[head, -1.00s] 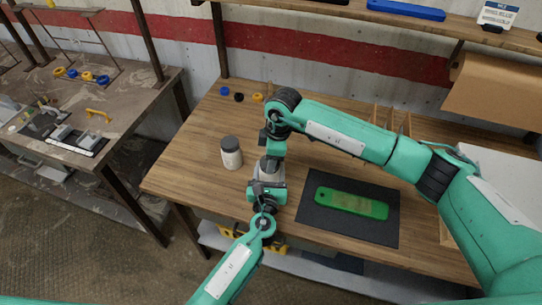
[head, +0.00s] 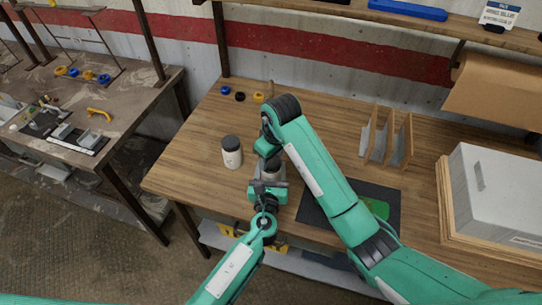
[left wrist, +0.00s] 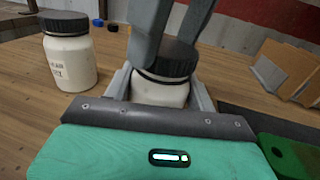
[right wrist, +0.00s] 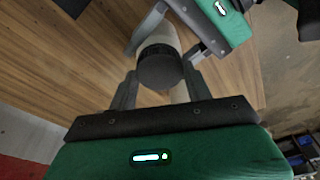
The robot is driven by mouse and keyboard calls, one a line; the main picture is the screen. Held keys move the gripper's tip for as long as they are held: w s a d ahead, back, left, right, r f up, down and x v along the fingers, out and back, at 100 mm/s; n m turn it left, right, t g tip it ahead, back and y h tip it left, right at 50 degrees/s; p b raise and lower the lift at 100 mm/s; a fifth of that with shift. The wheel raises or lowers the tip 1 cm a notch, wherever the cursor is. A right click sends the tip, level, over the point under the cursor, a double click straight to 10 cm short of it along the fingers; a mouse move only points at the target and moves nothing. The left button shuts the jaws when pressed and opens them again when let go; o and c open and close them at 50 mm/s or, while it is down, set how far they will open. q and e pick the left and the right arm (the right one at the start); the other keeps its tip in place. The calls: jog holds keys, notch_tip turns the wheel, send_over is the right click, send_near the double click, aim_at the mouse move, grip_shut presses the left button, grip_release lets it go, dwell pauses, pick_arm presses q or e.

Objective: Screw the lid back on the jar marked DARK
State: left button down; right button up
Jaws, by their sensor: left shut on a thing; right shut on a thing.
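My left gripper (left wrist: 162,88) is shut on the body of a white jar (left wrist: 160,94), which stands upright; the jar also shows in the head view (head: 271,174). Its label is hidden. A black ribbed lid (left wrist: 178,60) sits on the jar's mouth; I cannot tell how tightly. My right gripper (right wrist: 160,78) comes from above and is shut on this lid, with a finger on each side; the lid's top (right wrist: 158,70) shows between the fingers. A second white jar (head: 232,154) with a black lid stands to the left; its label (left wrist: 62,74) is not clearly legible.
A dark mat (head: 313,205) with a green piece (head: 377,208) lies right of the jars, partly under my right arm. Wooden dividers (head: 385,140) and a grey box (head: 495,190) stand further right. Small blue, black and yellow rings (head: 240,96) lie at the back left.

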jog(key=shift+a+r, duration=0.1)
jog(key=o, duration=0.9)
jog(key=shift+r, duration=2.15)
jog(key=shift+c, duration=0.2)
